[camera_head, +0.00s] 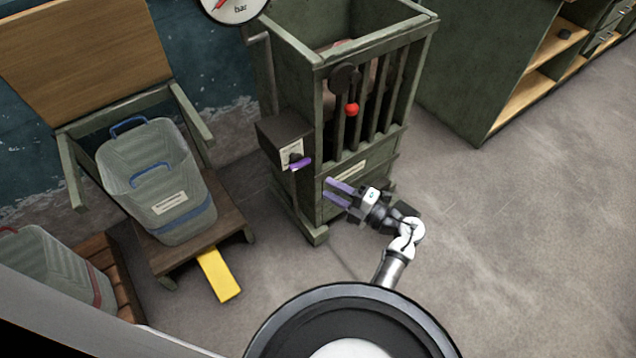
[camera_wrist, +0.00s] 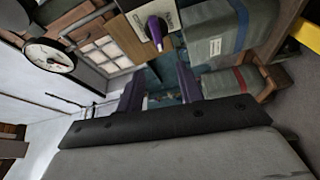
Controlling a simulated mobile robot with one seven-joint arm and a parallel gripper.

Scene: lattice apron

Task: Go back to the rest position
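My gripper (camera_head: 340,192) is in front of the lower part of a green slatted machine (camera_head: 348,205) in the head view. Its two purple fingers are spread apart with nothing between them. In the wrist view the gripper (camera_wrist: 160,92) also shows its fingers apart and empty. A purple-handled lever (camera_head: 300,163) sits on a grey box at the machine's left side, above and left of the fingers and apart from them. The lever also shows in the wrist view (camera_wrist: 155,30). A red ball knob (camera_head: 352,109) is on the machine's barred front.
A clear bin with a blue handle (camera_head: 165,190) stands on a wooden stand to the left, with a yellow pedal (camera_head: 219,274) below. Another bin (camera_head: 50,270) is at the lower left. A round gauge (camera_head: 232,8) is at the top. Open floor (camera_head: 520,240) lies to the right.

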